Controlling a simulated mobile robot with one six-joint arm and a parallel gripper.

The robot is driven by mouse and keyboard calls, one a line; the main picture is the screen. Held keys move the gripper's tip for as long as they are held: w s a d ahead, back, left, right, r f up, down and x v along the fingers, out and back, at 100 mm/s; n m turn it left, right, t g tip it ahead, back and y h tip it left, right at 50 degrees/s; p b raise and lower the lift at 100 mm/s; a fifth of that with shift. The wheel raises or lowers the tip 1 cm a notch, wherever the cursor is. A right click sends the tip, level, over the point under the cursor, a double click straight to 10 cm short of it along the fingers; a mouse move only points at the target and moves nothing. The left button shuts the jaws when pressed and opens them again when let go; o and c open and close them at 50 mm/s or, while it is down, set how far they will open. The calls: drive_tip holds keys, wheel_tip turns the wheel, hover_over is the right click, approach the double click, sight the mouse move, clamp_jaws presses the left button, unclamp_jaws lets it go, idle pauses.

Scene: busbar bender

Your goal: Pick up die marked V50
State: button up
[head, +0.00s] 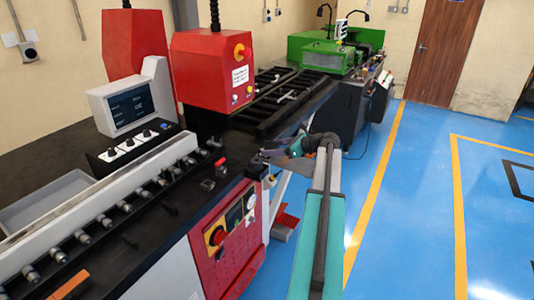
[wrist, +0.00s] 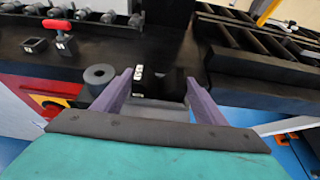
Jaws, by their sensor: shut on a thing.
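In the wrist view, my gripper (wrist: 160,79) has its two purple fingers shut on a black die (wrist: 165,86). The die has a small white marking on its left side, too small to read surely, so I cannot confirm V50. The black die blends with the dark machine top behind it, so I cannot tell whether it is lifted. In the head view, my gripper (head: 277,156) is at the right end of the black machine top; my arm partly covers it, and the die cannot be made out there.
A red-handled block (wrist: 58,35) and a small square block (wrist: 35,46) stand farther left. The red press head (head: 212,68) and slatted black bed (head: 285,97) rise behind.

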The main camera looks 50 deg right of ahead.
drive_tip(key=shift+r, duration=0.1)
drive_tip(key=shift+c, duration=0.3)
drive_tip(key=shift+r+b, duration=0.7)
drive_tip(key=shift+r, duration=0.95)
drive_tip(key=s+a+r+b, duration=0.1)
drive_tip(key=s+a, duration=0.1)
drive_tip(key=s, duration=0.5)
drive_tip(key=s+a+b, duration=0.2)
drive_tip(key=s+a, duration=0.1)
drive_tip(key=s, duration=0.5)
drive_tip(key=shift+a+r, duration=0.35)
drive_tip(key=shift+w, duration=0.1)
